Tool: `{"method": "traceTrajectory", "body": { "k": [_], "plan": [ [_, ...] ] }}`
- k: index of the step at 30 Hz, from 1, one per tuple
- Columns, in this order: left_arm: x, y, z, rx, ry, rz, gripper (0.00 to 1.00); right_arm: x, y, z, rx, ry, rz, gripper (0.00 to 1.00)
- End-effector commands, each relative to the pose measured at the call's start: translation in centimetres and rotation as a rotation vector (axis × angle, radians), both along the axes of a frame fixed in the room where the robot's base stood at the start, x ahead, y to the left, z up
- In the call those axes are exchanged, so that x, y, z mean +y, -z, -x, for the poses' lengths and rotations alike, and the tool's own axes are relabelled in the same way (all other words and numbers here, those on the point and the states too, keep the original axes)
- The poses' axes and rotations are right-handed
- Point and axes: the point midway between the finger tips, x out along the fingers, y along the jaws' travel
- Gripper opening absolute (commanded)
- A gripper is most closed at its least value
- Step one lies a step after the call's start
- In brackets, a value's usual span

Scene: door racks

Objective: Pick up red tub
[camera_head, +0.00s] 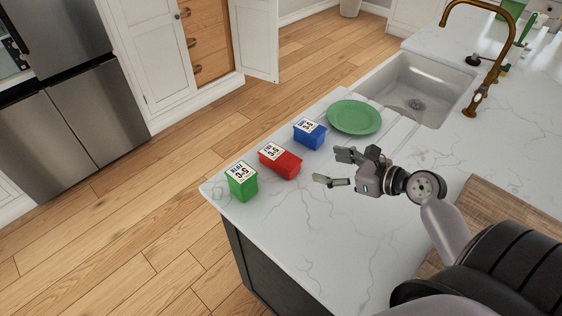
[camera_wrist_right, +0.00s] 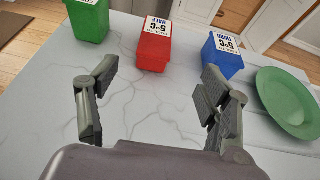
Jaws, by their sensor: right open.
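The red tub (camera_head: 281,163) stands upright on the white marble counter, between a green tub (camera_head: 243,184) and a blue tub (camera_head: 309,135). It has a white label on top. My right gripper (camera_head: 333,168) is open and empty over the counter, to the right of the red tub and apart from it. In the right wrist view the red tub (camera_wrist_right: 154,54) lies ahead, between the two open fingers (camera_wrist_right: 160,105) and beyond their tips. The green tub (camera_wrist_right: 91,20) is beyond the left finger and the blue tub (camera_wrist_right: 223,57) beyond the right one. My left gripper is not in view.
A green plate (camera_head: 354,117) lies on the counter beyond the blue tub, near the sink (camera_head: 412,91) with its brass tap (camera_head: 480,88). The counter's (camera_head: 300,240) near part is bare. Its left edge runs close past the tubs.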

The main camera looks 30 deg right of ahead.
Motion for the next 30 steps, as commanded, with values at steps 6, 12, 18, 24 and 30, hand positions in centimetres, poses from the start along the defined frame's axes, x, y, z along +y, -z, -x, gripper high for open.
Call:
{"method": "traceTrajectory", "body": {
  "k": [6,12,18,24,30],
  "plan": [
    [0.3,-0.5,0.7,0.010,-0.001,-0.004,0.40,1.1,1.1,-2.7,-0.002,-0.001,-0.002,0.72],
    [0.3,-1.2,0.6,0.009,-0.002,-0.004,0.40,2.8,2.7,-6.5,-0.003,-0.001,-0.002,0.72],
    [0.3,-1.6,0.3,0.004,-0.003,-0.003,0.40,4.0,4.3,-9.4,0.000,-0.001,-0.002,0.72],
    [-0.1,-1.8,-0.2,-0.003,-0.005,0.002,0.40,4.6,4.9,-10.5,0.000,-0.001,0.001,0.72],
    [-0.2,-2.7,-0.2,-0.003,-0.005,0.003,0.40,6.1,5.9,-12.4,0.001,-0.001,-0.002,0.72]
  ]
}}
